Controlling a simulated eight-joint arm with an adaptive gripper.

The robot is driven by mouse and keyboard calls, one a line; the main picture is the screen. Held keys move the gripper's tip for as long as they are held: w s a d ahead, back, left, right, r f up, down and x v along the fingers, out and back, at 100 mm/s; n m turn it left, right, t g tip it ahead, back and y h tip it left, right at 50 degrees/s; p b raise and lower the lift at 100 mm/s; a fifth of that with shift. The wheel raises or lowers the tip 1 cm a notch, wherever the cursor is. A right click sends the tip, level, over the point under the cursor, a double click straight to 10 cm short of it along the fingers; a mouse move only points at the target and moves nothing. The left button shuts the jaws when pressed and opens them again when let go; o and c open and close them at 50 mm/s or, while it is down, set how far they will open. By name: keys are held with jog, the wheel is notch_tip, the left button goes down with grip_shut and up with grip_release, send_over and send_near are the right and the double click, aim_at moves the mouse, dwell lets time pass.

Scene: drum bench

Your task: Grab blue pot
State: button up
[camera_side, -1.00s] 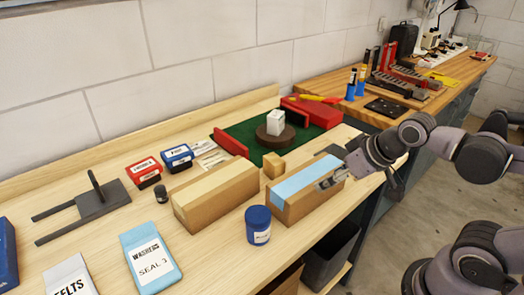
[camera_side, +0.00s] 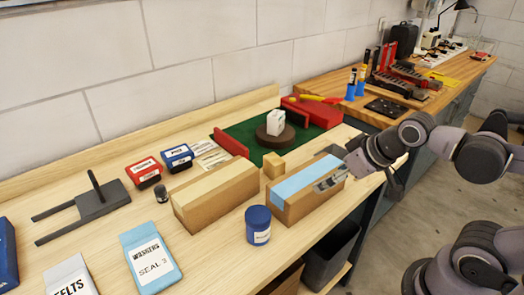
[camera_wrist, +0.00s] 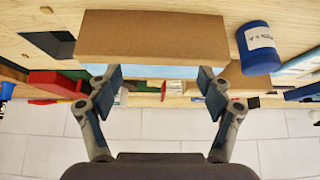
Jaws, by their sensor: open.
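The blue pot (camera_side: 258,225), a round jar with a blue lid and white label, stands upright near the bench's front edge. It stands just left of the long cardboard box with a light-blue top (camera_side: 305,188). My gripper (camera_side: 330,181) is at the right end of that box, to the right of the pot and apart from it. In the wrist view the pot (camera_wrist: 257,42) shows at the upper right, outside the fingers. My gripper (camera_wrist: 158,80) is open there, its two fingers spread with nothing held between them; the box (camera_wrist: 150,36) lies ahead of them.
Another cardboard box (camera_side: 215,195) lies left of the pot, with a small wooden block (camera_side: 273,165) behind. A round brown turntable (camera_side: 275,137) carries a white block (camera_side: 276,121) on a green mat. A dark bin (camera_side: 330,255) is below the front edge. Bare bench lies in front of the pot.

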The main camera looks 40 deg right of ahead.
aim_at(259, 215)
jog(key=shift+a, duration=0.1)
